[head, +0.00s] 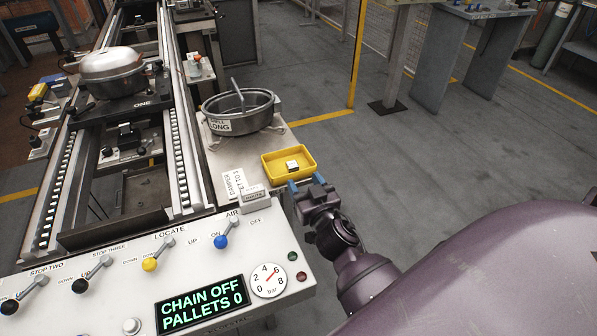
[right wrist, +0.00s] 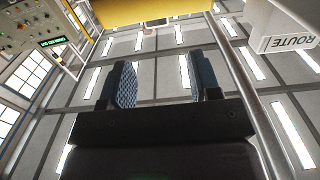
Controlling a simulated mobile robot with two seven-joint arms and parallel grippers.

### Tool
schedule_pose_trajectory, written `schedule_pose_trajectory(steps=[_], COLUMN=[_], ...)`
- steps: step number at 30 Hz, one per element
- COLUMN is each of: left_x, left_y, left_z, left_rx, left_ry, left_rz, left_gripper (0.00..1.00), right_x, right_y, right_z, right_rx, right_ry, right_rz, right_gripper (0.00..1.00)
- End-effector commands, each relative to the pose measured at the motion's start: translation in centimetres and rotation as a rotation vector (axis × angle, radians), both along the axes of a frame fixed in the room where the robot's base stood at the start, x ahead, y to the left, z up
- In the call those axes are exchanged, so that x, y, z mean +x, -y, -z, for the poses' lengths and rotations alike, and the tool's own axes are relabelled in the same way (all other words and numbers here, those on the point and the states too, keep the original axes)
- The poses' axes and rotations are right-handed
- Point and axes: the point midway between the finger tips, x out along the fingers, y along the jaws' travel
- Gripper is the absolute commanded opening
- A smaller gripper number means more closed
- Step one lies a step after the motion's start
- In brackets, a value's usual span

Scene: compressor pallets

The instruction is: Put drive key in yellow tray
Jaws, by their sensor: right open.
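The yellow tray (head: 274,160) sits at the right edge of the bench, just beyond my right gripper. A small silvery block (head: 292,165) lies inside it; it may be the drive key, but it is too small to tell. My right gripper (head: 306,182) is at the tray's near side, with its blue fingertips apart. In the right wrist view the jaws (right wrist: 165,85) are open with nothing between them, and a yellow edge of the tray (right wrist: 150,14) crosses the top. My left gripper is not in view.
A round metal pan (head: 238,122) stands behind the tray. Label plates (head: 236,184) and a small block (head: 254,196) are left of my gripper. The control panel (head: 120,285) with levers and a gauge fills the front left. Open floor lies to the right.

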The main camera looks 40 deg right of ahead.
Motion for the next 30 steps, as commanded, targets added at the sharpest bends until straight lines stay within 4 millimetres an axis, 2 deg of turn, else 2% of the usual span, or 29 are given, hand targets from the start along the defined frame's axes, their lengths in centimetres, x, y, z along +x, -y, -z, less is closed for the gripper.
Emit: schedule_pose_trajectory(steps=[1, 6, 14, 17, 19, 24, 30], left_x=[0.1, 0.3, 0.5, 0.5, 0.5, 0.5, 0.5], left_y=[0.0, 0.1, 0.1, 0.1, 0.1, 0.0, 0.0], left_z=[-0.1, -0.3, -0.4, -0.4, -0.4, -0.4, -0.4], left_rx=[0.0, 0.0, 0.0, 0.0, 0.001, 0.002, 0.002], left_ry=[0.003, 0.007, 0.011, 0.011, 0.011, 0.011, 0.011], left_rz=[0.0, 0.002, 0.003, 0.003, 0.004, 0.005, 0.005], left_gripper=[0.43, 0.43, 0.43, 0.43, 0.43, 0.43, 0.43], right_x=[-0.9, -2.9, -4.6, -6.1, -7.8, -13.1, -18.2], right_y=[-0.2, -0.7, -1.0, -1.1, -1.3, -2.6, -4.5], right_z=[0.0, -0.1, 0.4, 1.9, 3.7, 8.3, 11.8], right_rx=[0.002, 0.001, -0.003, -0.01, -0.017, -0.028, -0.029], right_ry=[-0.001, 0.002, -0.018, -0.081, -0.153, -0.365, -0.545], right_rz=[0.002, 0.0, -0.002, -0.011, -0.024, -0.099, -0.205], right_gripper=[0.57, 0.57, 0.57, 0.57, 0.57, 0.57, 0.57])
